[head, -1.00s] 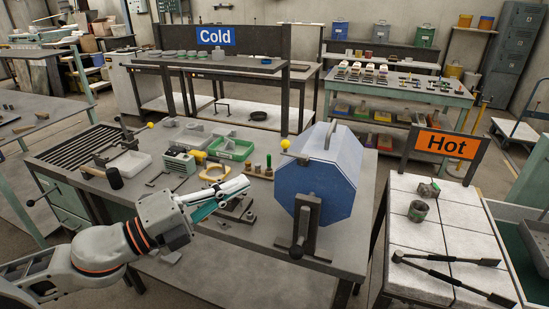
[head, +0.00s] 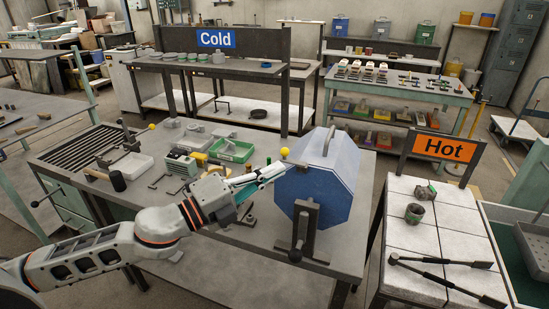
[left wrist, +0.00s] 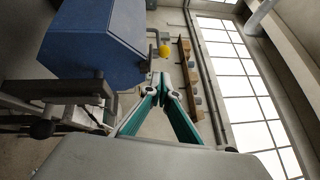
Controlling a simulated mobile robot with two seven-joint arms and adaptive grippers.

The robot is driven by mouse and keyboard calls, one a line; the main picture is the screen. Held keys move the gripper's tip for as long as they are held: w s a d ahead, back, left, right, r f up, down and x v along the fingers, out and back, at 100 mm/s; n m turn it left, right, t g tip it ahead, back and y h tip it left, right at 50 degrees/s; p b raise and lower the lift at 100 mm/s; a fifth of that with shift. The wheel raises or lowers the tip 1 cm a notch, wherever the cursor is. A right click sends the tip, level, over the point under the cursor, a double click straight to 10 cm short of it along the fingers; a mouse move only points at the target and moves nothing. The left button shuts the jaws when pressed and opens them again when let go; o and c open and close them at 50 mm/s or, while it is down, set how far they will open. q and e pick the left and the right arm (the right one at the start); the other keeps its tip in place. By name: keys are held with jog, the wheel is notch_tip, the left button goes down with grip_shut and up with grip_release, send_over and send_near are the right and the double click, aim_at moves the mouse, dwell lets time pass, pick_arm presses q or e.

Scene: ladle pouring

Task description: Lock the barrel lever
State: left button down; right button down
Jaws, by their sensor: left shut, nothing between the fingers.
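The blue eight-sided barrel (head: 322,185) sits on a dark metal stand on the grey workbench, with a handle on top. A lever with a yellow ball knob (head: 284,153) shows at the barrel's upper left edge. In the left wrist view the barrel (left wrist: 95,42) is at upper left and the yellow knob (left wrist: 165,51) is just beyond my fingertips. My left gripper (head: 283,168) is shut and empty, its tips close to the barrel's left edge, slightly below the knob. I cannot tell whether they touch anything. My right gripper is out of view.
The barrel's stand (head: 303,228) rises at the bench's front. A green tray (head: 231,150), a white tray (head: 131,165) and small tools lie to the left. The "Hot" sign (head: 445,147) and a tiled table (head: 415,245) with tongs are to the right.

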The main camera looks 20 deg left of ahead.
pick_arm(q)
jog(key=shift+w+a+r, duration=0.1)
jog(key=shift+w+a, duration=0.05)
jog(key=shift+w, duration=0.5)
jog(key=shift+w+a+r, duration=0.1)
jog(key=shift+w, duration=0.5)
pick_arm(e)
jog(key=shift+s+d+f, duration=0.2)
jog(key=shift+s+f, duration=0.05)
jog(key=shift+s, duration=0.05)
pick_arm(q)
jog(key=shift+a+h, duration=0.1)
jog(key=shift+h, duration=0.2)
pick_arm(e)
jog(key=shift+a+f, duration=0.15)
